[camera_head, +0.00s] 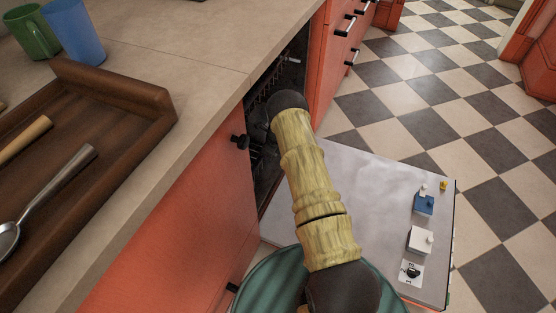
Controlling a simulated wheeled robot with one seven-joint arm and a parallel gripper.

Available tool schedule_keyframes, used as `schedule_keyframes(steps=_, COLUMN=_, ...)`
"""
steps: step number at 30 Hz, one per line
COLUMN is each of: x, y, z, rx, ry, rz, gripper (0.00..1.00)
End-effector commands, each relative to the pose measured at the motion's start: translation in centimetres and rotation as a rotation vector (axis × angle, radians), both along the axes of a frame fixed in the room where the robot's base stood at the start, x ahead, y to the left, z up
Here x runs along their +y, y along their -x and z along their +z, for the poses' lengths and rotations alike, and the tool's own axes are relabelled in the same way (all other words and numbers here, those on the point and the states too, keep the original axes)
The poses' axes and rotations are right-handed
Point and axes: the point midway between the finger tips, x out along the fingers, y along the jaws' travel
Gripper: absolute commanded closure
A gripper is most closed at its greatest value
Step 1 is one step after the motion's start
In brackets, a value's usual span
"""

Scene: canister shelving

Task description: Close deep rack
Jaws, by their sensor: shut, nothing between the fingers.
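The dishwasher's drop-down door (385,185) hangs open, its pale grey inner panel facing up. Dark wire rack parts (268,88) show inside the narrow dark opening under the counter. Most of the rack is hidden by my arm and the counter, so I cannot tell how far in it sits. My arm reaches over the door to the opening. My gripper (243,142), dark against the dark interior, is at the opening's left edge beside the red cabinet front. It is shut with nothing held; I cannot tell whether it touches the rack.
The beige counter (205,70) overhangs the opening. It carries a wooden tray (115,88) with utensils, a green mug (32,32) and a blue cup (75,32). Red drawers (325,62) with handles stand beyond the opening. The checkered floor (430,75) at right is clear.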

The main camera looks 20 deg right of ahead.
Motion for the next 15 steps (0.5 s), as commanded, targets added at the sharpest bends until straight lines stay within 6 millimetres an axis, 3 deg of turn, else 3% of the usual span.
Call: schedule_keyframes(steps=15, x=1.7, y=-1.5, z=0.1, rx=-0.006, ry=-0.003, rz=0.0, gripper=1.0)
